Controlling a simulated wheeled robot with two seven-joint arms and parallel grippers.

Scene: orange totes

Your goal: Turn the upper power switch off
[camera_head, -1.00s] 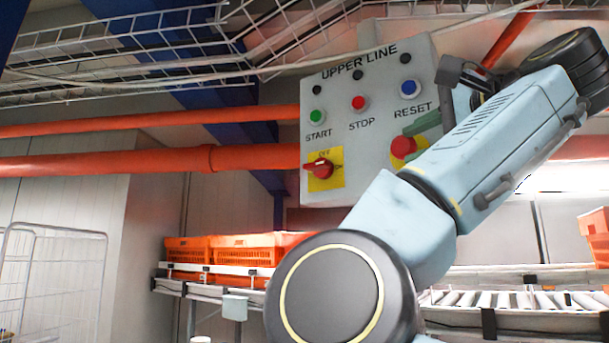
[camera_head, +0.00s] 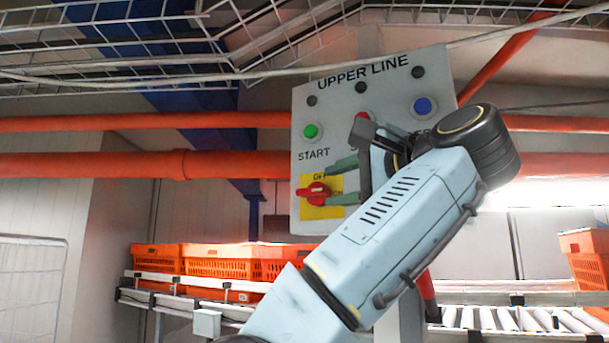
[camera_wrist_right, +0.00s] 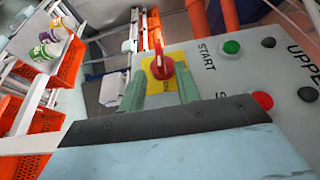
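The grey control panel (camera_head: 380,90) is labelled UPPER LINE. The red rotary power switch (camera_head: 314,193) sits on a yellow plate (camera_head: 322,210) at its lower left, its knob lying roughly level in the head view. The switch also shows in the right wrist view (camera_wrist_right: 161,67), just beyond the fingertips. My right gripper (camera_head: 340,182) has two green fingers, open and apart, pointing at the switch from the right. In the wrist view the right gripper (camera_wrist_right: 160,88) has the knob between and ahead of its fingertips; I cannot tell whether they touch. My left gripper is not in view.
The green START button (camera_head: 312,131) and blue button (camera_head: 423,106) are on the panel; the red STOP button (camera_head: 362,118) is partly hidden by my gripper. Orange totes (camera_head: 225,262) stand on a conveyor behind. Orange pipes (camera_head: 90,165) run behind the panel.

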